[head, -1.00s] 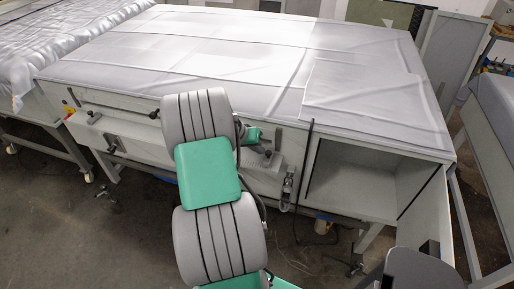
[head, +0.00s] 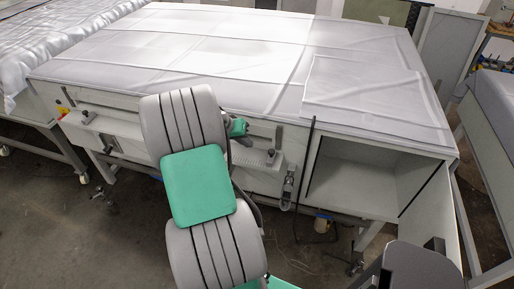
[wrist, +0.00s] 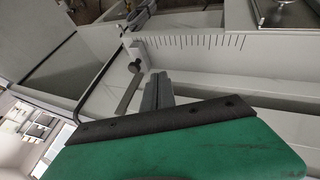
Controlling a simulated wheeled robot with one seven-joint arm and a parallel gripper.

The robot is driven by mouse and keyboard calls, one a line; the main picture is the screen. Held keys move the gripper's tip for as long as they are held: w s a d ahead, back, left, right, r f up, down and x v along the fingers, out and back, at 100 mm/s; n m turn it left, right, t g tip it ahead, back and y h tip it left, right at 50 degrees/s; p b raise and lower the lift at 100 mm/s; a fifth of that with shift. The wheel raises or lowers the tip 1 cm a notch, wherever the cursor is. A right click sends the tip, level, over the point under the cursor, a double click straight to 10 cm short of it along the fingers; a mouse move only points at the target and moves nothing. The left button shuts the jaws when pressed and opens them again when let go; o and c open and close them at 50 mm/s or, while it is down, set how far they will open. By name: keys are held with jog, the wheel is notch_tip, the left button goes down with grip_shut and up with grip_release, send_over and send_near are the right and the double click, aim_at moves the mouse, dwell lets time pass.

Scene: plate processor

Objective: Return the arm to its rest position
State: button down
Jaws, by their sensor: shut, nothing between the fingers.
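My gripper (wrist: 157,92) shows in the wrist view as grey fingers shut together beyond the dark strip and green housing. Nothing is held between them. The fingers are over the pale front ledge of the plate processor, beside a grey lever with a dark knob (wrist: 135,66); I cannot tell the exact gap. In the head view, my grey and green arm rises in front of the plate processor (head: 190,52). A small green part of my arm's end shows behind it near the front panel. The fingers themselves are not clear there.
An open compartment (head: 362,178) is at the processor's right front, with a panel (head: 432,205) standing out beside it. A cloth-covered table (head: 50,45) is at the left. Bare floor (head: 90,240) lies in front. A scale (wrist: 195,42) runs along the ledge.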

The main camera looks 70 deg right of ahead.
jog(key=v, duration=0.7)
jog(key=a+f+n+t+y, duration=0.1)
jog(key=a+f+n+y, duration=0.2)
jog(key=a, duration=0.6)
jog(key=a+f+n+t+y, duration=0.1)
jog(key=a+f+n+y, duration=0.15)
jog(key=a+f, duration=0.4)
jog(key=w+a+r+n+t, duration=0.2)
jog(key=a+r+n, duration=0.1)
jog(key=a, duration=0.6)
jog(key=w+a+r+n+t, duration=0.2)
jog(key=a+r, duration=0.4)
jog(key=a, duration=0.3)
jog(key=w+a+r+n+t, duration=0.1)
jog(key=a+r+n, duration=0.4)
jog(key=a, duration=0.5)
jog(key=shift+w+t+b, duration=0.35)
jog(key=shift+w+t, duration=0.05)
jog(key=shift+w, duration=0.1)
